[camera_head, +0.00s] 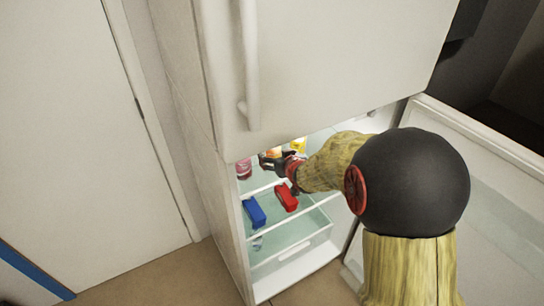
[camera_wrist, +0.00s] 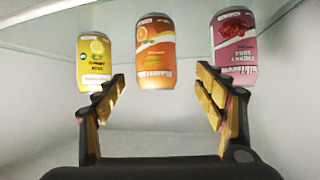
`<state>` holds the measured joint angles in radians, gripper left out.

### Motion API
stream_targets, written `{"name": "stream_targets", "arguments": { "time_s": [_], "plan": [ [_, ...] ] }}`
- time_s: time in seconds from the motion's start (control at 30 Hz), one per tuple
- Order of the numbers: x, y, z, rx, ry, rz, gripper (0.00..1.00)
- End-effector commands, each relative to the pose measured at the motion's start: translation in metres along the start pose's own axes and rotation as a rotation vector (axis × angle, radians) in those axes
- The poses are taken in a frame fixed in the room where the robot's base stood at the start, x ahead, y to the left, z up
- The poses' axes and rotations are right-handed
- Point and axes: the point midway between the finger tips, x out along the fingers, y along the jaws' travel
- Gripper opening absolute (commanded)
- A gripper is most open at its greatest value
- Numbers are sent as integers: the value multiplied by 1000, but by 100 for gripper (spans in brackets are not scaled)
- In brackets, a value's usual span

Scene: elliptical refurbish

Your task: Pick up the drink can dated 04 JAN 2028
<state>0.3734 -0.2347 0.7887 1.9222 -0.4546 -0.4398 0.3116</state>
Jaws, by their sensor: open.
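Three drink cans stand in a row on the upper fridge shelf: yellow (camera_head: 298,144), orange (camera_head: 271,153) and pink (camera_head: 244,170). My gripper (camera_wrist: 160,78) is open and empty. Its fingers point at the orange can, which appears between and beyond the fingertips. In the head view my gripper (camera_head: 270,161) is partly hidden by my arm.
A blue box (camera_head: 254,212) and a red box (camera_head: 286,197) lie on the shelf below, above a clear drawer (camera_head: 291,255). The fridge's lower door (camera_head: 480,150) stands open at right. The upper door (camera_head: 330,60) is shut above my arm.

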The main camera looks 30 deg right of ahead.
Motion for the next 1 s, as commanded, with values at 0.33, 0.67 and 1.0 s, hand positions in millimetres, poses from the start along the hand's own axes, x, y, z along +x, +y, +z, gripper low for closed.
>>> {"name": "stream_targets", "arguments": {
  "time_s": [0.33,0.67,1.0],
  "plan": [
    [42,3,10,2,-4,1,71],
    [71,5,8,3,-4,3,71],
    [70,5,8,3,-4,3,62]
  ]
}}
